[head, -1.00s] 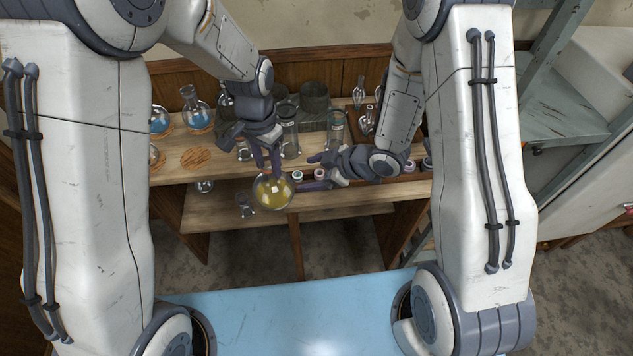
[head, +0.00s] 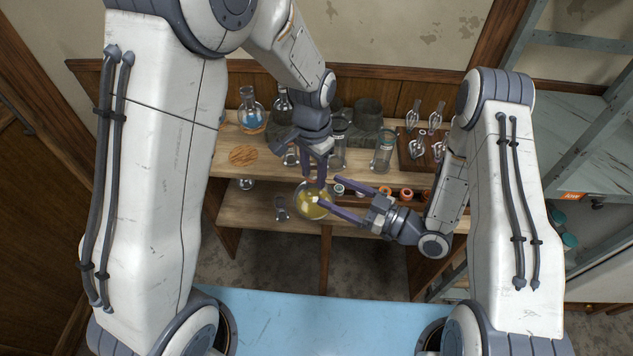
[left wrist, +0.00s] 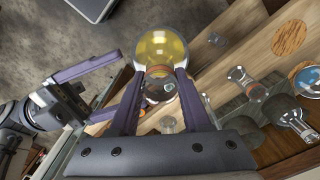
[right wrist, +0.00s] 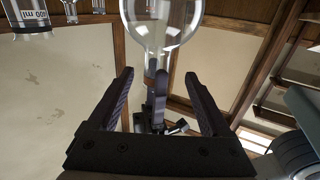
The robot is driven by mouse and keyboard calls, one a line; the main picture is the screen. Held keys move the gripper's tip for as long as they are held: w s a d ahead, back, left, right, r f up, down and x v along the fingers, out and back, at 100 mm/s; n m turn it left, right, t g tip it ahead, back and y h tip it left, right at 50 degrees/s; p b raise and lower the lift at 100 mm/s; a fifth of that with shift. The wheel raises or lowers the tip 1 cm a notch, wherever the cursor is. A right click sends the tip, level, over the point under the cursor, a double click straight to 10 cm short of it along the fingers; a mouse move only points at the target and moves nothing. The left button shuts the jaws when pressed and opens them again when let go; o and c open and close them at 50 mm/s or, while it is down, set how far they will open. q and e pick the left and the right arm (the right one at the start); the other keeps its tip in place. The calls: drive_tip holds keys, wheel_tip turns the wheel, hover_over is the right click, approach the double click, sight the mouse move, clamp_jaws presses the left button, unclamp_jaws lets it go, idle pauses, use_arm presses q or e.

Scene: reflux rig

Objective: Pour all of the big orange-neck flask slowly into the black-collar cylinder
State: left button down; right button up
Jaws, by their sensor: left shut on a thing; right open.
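The big flask (head: 312,203) has a round glass bulb with yellow liquid. My left gripper (head: 316,178) is shut on its neck and holds it in front of the shelf. In the left wrist view the bulb (left wrist: 162,50) extends beyond the fingers, with an orange band at the neck. My right gripper (head: 328,192) is open, its spread fingers pointing left at the flask; the right wrist view shows the bulb (right wrist: 160,22) beyond its fingers. Two tall glass cylinders stand on the upper shelf, one left (head: 339,150) and one right (head: 382,155). I cannot tell which has the black collar.
A blue-liquid flask (head: 251,112) stands at the back left, near a cork ring (head: 243,155). A dark rack (head: 412,145) with glassware is at the right. Small jars (head: 406,194) line the lower front. A light blue surface (head: 300,320) is clear in the foreground.

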sight(311, 182)
drive_tip(key=x, duration=0.7)
use_arm(q)
drive_tip(key=shift+w, duration=0.1)
use_arm(e)
clamp_jaws()
use_arm(q)
drive_tip(key=shift+c, duration=1.4)
unclamp_jaws()
